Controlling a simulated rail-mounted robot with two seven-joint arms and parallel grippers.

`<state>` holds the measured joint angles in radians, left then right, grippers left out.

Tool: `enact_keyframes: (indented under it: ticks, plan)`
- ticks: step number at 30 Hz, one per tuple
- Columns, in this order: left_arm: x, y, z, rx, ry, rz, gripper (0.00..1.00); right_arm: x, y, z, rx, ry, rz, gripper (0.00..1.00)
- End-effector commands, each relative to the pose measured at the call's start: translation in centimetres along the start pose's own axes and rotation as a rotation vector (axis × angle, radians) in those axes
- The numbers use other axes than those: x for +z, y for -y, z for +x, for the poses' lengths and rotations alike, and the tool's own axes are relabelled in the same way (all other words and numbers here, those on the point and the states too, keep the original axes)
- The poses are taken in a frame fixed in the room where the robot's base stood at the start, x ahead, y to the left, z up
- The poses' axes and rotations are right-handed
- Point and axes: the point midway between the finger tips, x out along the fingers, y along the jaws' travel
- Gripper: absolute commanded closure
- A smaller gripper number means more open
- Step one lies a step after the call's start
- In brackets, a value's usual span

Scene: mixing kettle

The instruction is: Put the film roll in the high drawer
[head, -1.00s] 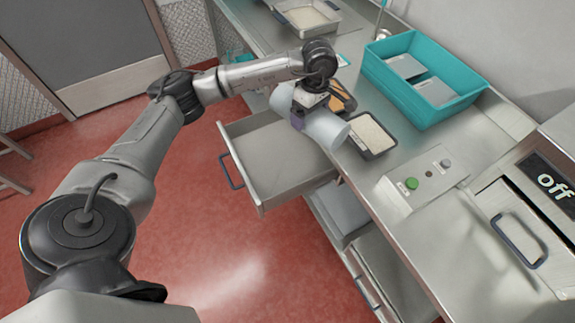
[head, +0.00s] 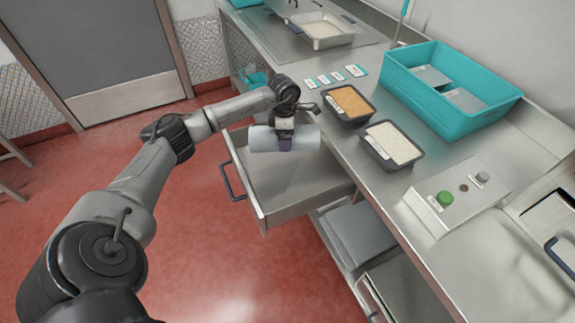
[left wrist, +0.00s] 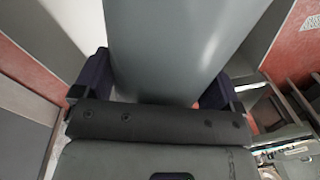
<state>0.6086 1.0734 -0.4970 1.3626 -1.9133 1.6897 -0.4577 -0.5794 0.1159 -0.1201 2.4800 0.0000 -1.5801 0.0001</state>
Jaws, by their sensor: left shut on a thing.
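The film roll (head: 304,138) is a pale grey-white cylinder. My left gripper (head: 285,143) is shut around its middle and holds it level above the open high drawer (head: 305,190). In the left wrist view the roll (left wrist: 180,45) fills the space between the two dark purple fingers (left wrist: 155,90). The drawer is pulled out from under the counter and the part of its inside that shows is empty. The roll and gripper hide part of its far side. My right gripper is not in view.
On the steel counter stand a tray of orange grains (head: 349,104), a tray of white grains (head: 391,145), a teal bin (head: 450,110) and a control box with a green button (head: 445,198). The drawer's dark handle (head: 231,182) sticks out over open red floor.

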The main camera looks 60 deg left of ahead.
Motion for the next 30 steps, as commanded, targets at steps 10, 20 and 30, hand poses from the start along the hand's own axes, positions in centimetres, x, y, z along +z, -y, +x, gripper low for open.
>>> enact_keyframes:
  ticks: [10,20,30]
  plan:
    - [0.0,-0.7,6.9,0.000,0.001,0.001,0.52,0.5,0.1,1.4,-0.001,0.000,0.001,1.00]
    - [0.0,-0.9,8.6,0.001,0.001,0.002,0.52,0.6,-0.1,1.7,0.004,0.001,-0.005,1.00]
    - [0.1,-1.2,12.3,-0.001,0.002,0.001,0.52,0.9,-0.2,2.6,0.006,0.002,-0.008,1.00]
